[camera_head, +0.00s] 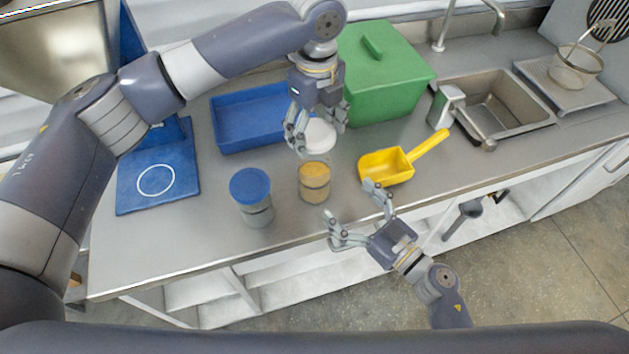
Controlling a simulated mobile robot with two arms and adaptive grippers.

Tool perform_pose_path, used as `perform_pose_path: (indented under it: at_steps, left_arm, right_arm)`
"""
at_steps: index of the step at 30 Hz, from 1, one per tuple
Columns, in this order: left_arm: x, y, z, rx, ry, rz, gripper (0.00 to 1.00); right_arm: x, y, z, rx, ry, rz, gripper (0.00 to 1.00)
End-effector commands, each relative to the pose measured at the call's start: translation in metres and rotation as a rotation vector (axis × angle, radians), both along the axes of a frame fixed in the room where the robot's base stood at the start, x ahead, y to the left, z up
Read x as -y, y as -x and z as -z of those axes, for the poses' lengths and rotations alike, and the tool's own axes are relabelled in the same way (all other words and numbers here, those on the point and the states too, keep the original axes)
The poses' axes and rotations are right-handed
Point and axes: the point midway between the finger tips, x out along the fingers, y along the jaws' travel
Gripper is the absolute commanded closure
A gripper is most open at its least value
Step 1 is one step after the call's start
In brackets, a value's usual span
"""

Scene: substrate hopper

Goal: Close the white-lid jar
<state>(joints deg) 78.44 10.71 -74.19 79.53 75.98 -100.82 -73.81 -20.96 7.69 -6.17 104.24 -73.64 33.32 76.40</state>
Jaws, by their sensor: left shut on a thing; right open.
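A clear jar (314,182) with yellowish contents stands upright on the steel counter near its front edge. My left gripper (318,140) points down above and behind the jar and is shut on the white lid (319,134). The lid shows between its fingers, just over the jar's mouth in the picture; I cannot tell whether it touches the rim. My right gripper (354,213) is open and empty, just right of and in front of the jar, apart from it.
A blue-lidded jar (251,197) stands left of the clear jar. A yellow scoop (388,167) lies to the right. A blue tray (233,122) and a green bin (385,85) stand behind. A blue board (157,196) lies left; the sink (505,105) is right.

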Motion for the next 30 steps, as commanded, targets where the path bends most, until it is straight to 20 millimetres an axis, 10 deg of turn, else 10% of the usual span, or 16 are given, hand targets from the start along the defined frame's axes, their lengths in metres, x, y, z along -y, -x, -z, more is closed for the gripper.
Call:
perform_pose_path:
  at_steps: [30]
  left_arm:
    - [0.000,0.000,0.000,0.000,0.000,-0.001,0.42]
  right_arm:
    - [-0.078,-0.091,0.000,0.001,-0.001,0.001,0.13]
